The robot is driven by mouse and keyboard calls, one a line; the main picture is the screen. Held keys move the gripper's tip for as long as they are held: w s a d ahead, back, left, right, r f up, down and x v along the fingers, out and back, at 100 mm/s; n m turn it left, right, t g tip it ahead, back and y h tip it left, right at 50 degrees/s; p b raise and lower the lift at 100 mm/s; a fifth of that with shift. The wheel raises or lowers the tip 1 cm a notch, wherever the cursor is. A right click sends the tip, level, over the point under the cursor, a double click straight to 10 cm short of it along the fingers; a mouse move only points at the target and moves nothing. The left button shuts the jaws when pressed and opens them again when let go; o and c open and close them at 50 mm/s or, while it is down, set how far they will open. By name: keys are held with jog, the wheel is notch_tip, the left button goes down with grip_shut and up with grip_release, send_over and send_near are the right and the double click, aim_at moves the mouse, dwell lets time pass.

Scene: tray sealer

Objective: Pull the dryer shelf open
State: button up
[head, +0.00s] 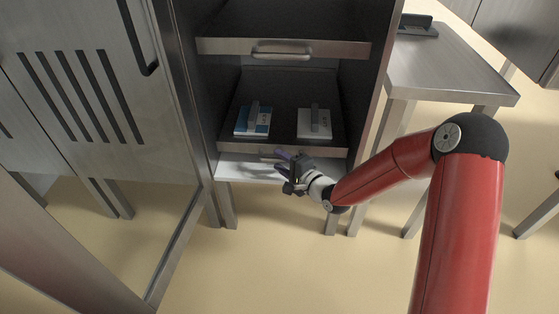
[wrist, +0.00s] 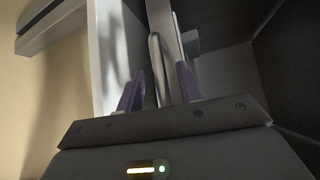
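The dryer has an upper shelf (head: 225,46) with a bar handle (head: 282,50) and a lower shelf (head: 328,152) carrying two items. My gripper (head: 283,156) is at the front of the lower shelf, by its handle, which it partly hides in the head view. In the wrist view, the purple fingers of my gripper (wrist: 158,88) stand apart, with the metal handle bar (wrist: 157,62) between them. Gaps show beside the bar, so the fingers do not look closed on it.
A blue-and-white item (head: 243,126) and a white item (head: 308,128) rest on the lower shelf. The dryer's slotted door (head: 75,150) stands open at left. A steel table (head: 445,68) stands at right. The floor in front is clear.

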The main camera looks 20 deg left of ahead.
jog(key=shift+w+a+f, duration=0.1)
jog(key=shift+w+a, duration=0.3)
jog(key=shift+a, duration=0.2)
grip_shut()
jog(key=shift+s, duration=0.15)
